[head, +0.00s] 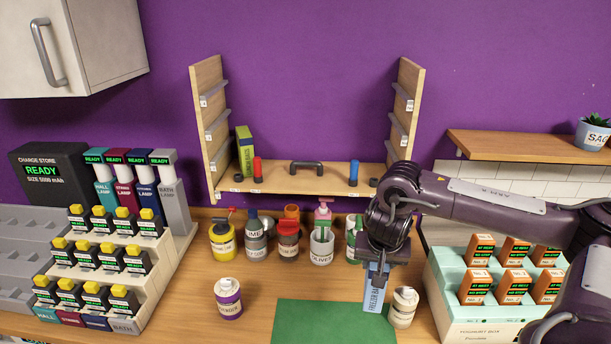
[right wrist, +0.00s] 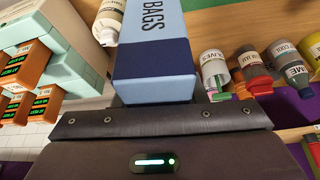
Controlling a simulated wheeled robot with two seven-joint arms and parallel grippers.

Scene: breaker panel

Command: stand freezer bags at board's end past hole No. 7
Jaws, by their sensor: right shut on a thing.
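The freezer bags box (head: 376,291) is light blue with a dark blue band and hangs over the counter. My right gripper (head: 382,262) is shut on its upper end. In the right wrist view the freezer bags (right wrist: 152,62) show close up, with "BAGS" readable. The wooden board (head: 325,183) lies behind, between two uprights, with small labels along its front edge. The labels are too small to read, so I cannot pick out hole No. 7. My right arm covers part of the board's right end. My left gripper is not in view.
A green and yellow box (head: 244,151) stands at the board's left end. A red peg (head: 257,169), dark handle (head: 306,167) and blue peg (head: 353,172) are on the board. Several bottles and jars stand below. A white bottle (head: 403,307) is right beside the held box; a green mat (head: 325,325) lies in front.

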